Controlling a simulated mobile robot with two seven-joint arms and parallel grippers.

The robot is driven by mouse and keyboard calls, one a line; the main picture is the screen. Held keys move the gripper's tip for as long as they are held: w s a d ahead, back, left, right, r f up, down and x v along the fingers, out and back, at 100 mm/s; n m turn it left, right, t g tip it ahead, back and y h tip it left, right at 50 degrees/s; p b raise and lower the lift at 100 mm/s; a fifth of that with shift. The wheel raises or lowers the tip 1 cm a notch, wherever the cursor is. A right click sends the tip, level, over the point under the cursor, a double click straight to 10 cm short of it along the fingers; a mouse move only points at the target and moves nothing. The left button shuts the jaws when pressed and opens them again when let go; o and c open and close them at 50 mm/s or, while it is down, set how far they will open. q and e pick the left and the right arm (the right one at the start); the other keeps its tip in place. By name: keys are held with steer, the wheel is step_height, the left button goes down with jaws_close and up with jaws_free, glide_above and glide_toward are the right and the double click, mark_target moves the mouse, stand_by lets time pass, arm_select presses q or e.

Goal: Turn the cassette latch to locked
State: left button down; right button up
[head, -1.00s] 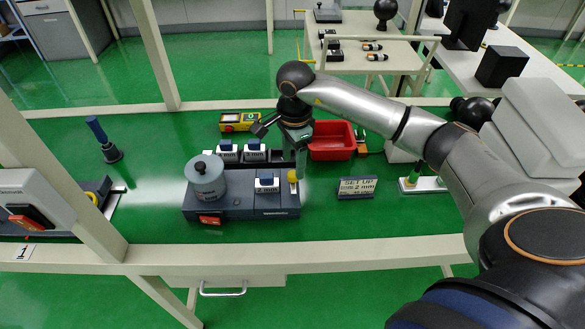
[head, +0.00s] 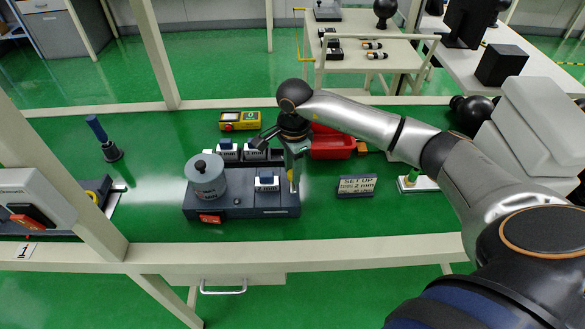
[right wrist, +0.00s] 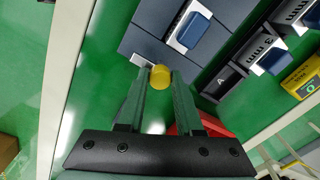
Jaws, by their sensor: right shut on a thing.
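The cassette latch shows as a yellow knob (right wrist: 161,77) in the right wrist view, with a short silver piece beside it at the edge of the dark grey fixture (right wrist: 150,40). In the head view the fixture (head: 240,207) sits on the green bench, and my right gripper (head: 292,180) is at its right end, hiding most of the knob. In the right wrist view my right gripper (right wrist: 162,82) has one finger on each side of the knob and is shut on it. The latch's lock marking cannot be read. My left gripper is not in view.
A grey cylinder (head: 206,181) stands on the fixture's left part. White blocks with blue tops (head: 267,184) sit on and behind it. Bench in front is clear.

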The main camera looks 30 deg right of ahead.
jaws_close()
steer(key=m, duration=0.3)
steer(key=shift+m+b, duration=0.3)
steer(key=shift+b, duration=0.05)
steer(key=m, duration=0.4)
steer(key=shift+m, duration=0.3)
steer(key=m, duration=0.4)
steer(key=shift+w, duration=0.1)
steer(key=m, duration=0.5)
steer(key=shift+m, duration=0.3)
